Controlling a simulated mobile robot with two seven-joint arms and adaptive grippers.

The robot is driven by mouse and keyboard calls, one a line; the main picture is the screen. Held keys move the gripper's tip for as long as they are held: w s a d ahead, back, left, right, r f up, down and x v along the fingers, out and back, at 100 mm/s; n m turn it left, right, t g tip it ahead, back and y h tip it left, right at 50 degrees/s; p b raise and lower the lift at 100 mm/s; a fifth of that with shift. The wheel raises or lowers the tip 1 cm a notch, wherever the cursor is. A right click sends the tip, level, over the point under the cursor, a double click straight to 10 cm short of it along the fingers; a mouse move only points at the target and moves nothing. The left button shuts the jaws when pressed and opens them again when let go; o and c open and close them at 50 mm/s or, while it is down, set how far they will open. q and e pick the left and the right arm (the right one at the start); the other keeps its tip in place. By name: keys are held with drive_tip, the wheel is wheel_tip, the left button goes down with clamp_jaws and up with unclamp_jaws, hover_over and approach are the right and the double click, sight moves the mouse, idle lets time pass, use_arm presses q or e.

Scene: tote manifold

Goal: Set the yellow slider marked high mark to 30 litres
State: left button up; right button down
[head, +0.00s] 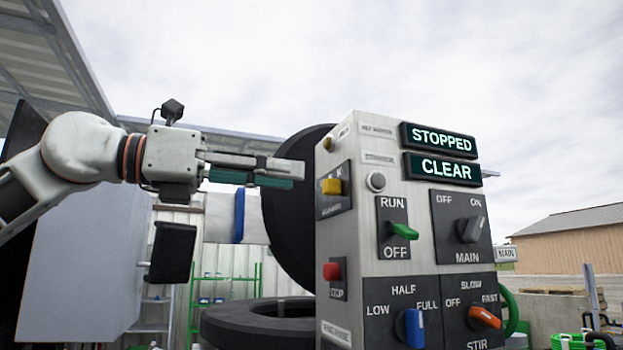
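The control box (361,225) stands right of centre. My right gripper is not in view.
On the same side are a red stop button (332,271) and a small yellow knob (328,143). The front has a green run lever (404,231), a grey main knob (469,230), a blue knob (414,328) and an orange stir knob (484,317). Displays read STOPPED (440,140) and CLEAR (444,169).

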sight(324, 180)
use_arm(q)
drive_tip(key=x, duration=0.5)
drive_tip(key=shift+w+d+p, duration=0.1)
drive_tip(key=shift+d+p, duration=0.2)
drive_tip(key=shift+d, duration=0.05)
clamp_jaws()
